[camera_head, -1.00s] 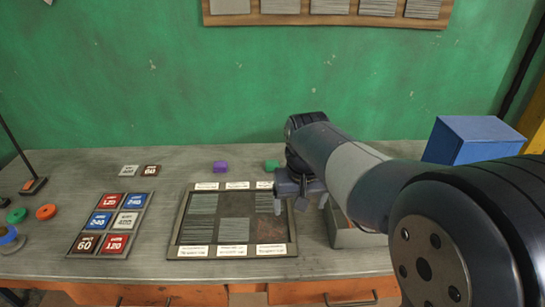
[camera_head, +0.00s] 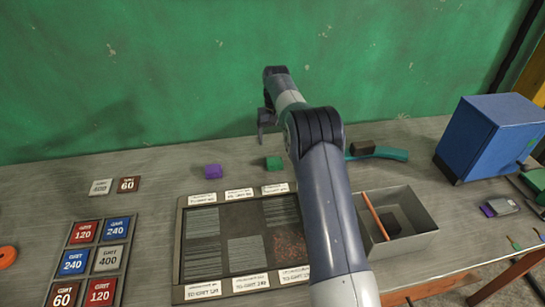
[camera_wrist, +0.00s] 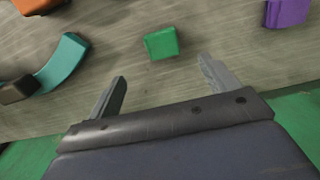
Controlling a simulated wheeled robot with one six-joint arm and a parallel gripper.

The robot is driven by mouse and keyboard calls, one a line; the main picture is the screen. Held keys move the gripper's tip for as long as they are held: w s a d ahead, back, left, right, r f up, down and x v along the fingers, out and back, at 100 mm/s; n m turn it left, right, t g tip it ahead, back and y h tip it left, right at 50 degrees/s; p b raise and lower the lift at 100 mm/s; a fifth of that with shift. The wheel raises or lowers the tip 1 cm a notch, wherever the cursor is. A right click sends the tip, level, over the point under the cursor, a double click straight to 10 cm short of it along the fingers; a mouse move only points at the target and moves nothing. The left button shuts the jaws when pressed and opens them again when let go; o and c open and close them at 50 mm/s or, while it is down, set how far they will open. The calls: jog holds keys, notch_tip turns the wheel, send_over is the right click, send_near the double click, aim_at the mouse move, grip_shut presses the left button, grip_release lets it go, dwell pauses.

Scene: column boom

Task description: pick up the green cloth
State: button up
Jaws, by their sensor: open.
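The green cloth (camera_head: 273,162) is a small folded, block-like piece lying on the grey bench behind the framed panel. In the wrist view the green cloth (camera_wrist: 161,43) lies at upper middle, just past the fingertips and roughly centred between them. My gripper (camera_wrist: 162,70) is open, with nothing between its two fingers. In the head view my gripper (camera_head: 266,122) hangs above the back of the bench near the green wall, apart from the cloth. Its fingers are small and partly hidden in that view.
A purple block (camera_head: 212,171) lies left of the cloth. A teal curved piece with a dark block (camera_head: 378,152) lies to the right. The framed panel (camera_head: 184,240) and a grey open box (camera_head: 425,222) stand in front. A blue cabinet (camera_head: 470,140) stands right. The wall is close behind.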

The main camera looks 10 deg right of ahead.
send_over(274, 160)
jog(key=f, duration=0.4)
jog(key=f+p, duration=0.1)
jog(key=f, duration=0.1)
jog(key=shift+w+d, duration=0.15)
jog(key=shift+d, duration=0.15)
jog(key=shift+a+f+p, duration=0.2)
jog(key=shift+f+p, duration=0.85)
jog(key=shift+f, duration=1.6)
jog(key=shift+c, duration=0.3)
jog(key=c, duration=1)
